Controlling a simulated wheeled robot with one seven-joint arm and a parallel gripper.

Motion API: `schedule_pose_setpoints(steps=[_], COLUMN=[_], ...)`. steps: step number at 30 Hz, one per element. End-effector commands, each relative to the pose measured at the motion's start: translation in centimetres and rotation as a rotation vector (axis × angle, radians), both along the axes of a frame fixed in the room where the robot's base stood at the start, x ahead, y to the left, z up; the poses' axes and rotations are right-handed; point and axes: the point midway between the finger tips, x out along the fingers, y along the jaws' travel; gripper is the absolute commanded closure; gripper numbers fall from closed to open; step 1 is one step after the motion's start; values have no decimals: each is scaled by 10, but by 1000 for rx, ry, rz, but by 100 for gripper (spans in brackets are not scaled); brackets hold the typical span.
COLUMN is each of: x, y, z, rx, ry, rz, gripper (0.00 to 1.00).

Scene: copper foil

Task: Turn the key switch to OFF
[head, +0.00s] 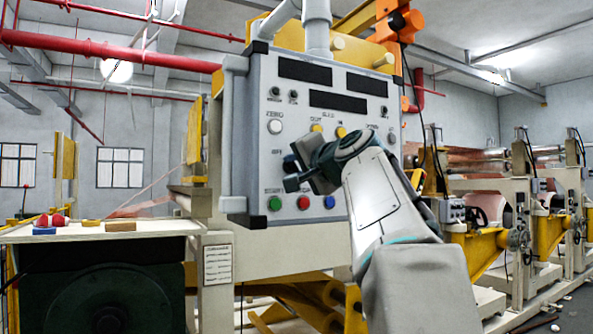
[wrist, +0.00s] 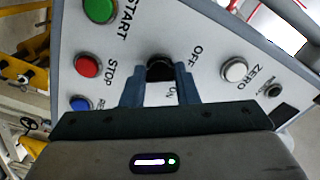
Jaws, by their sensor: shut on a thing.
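The key switch (wrist: 160,67) is a round black knob on the grey panel face, seen in the wrist view. The OFF label (wrist: 197,56) is to its right; another label, partly covered, sits below it between the fingers. My gripper (wrist: 160,84) has its two blue-grey fingers on either side of the knob and is shut on it. In the head view my gripper (head: 290,173) is against the left part of the control panel (head: 256,100) and hides the switch. The knob's exact turn angle cannot be told.
A green START button (wrist: 100,10), a red STOP button (wrist: 87,64) and a blue button (wrist: 80,103) lie left of the switch in the wrist view. A white ZERO button (wrist: 235,69) lies right. A bench (head: 110,230) with small coloured objects stands left of the panel.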

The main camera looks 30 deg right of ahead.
Motion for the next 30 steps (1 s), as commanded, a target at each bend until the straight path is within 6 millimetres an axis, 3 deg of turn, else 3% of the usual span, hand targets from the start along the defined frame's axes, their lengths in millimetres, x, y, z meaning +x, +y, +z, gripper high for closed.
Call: schedule_pose_setpoints(steps=[14,15,17,26,30], x=[0,0,0,-1,-12], y=[0,0,0,0,-1], z=[-1,-1,-1,0,-1], rx=[-15,-15,-14,-14,-13], ry=[3,3,3,0,0], rz=[2,2,2,1,-1], gripper=[96,67,51,51,51])
